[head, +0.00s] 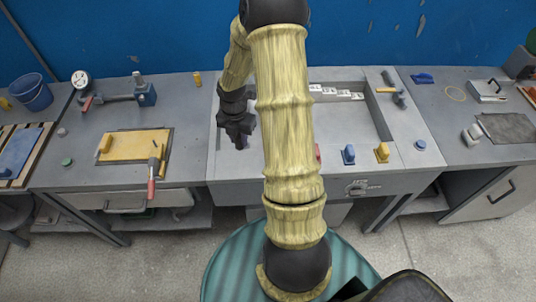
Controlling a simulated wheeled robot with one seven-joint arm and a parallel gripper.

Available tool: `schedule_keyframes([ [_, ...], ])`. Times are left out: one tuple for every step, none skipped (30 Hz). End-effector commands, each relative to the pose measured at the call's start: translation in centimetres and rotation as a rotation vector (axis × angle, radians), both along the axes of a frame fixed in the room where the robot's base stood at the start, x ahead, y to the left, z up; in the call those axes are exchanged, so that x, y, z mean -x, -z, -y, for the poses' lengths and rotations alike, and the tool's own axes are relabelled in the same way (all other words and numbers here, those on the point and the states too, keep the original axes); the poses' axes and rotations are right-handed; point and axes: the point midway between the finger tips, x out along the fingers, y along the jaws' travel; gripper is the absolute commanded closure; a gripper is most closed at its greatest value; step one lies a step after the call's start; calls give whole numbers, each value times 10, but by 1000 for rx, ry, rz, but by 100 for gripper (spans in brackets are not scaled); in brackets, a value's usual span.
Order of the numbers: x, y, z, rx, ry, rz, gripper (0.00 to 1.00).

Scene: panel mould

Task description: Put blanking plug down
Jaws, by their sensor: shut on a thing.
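My gripper (240,142) points down over the left part of the grey panel mould (226,168), to the left of my arm. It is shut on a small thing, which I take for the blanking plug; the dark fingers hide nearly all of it. I cannot tell whether the held thing touches the surface below. My own arm covers the middle of the mould.
White marked pieces (335,92) lie in the mould's far part. A yellow board (135,146) lies on the left bench.

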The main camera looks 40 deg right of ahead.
Motion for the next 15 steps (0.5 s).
schedule_keyframes([
  [0,5,0,-1,-1,-3,100],
  [1,9,0,-1,-1,-4,100],
  [1,16,-1,-2,-2,-5,100],
  [1,21,-1,-1,-2,-6,100],
  [1,26,-1,-1,-2,-6,100],
  [1,34,-1,-1,-1,-7,100],
  [1,39,-1,-1,-1,-6,100],
  [1,44,-1,-1,-1,-6,100],
  [1,49,0,0,0,-5,100],
  [1,52,0,0,1,-4,100],
  [1,54,0,-1,1,-3,100],
  [1,55,0,-1,2,-3,100],
  [0,56,1,0,2,-1,100],
  [0,56,1,-1,2,-1,100],
  [0,56,1,0,2,0,100],
])
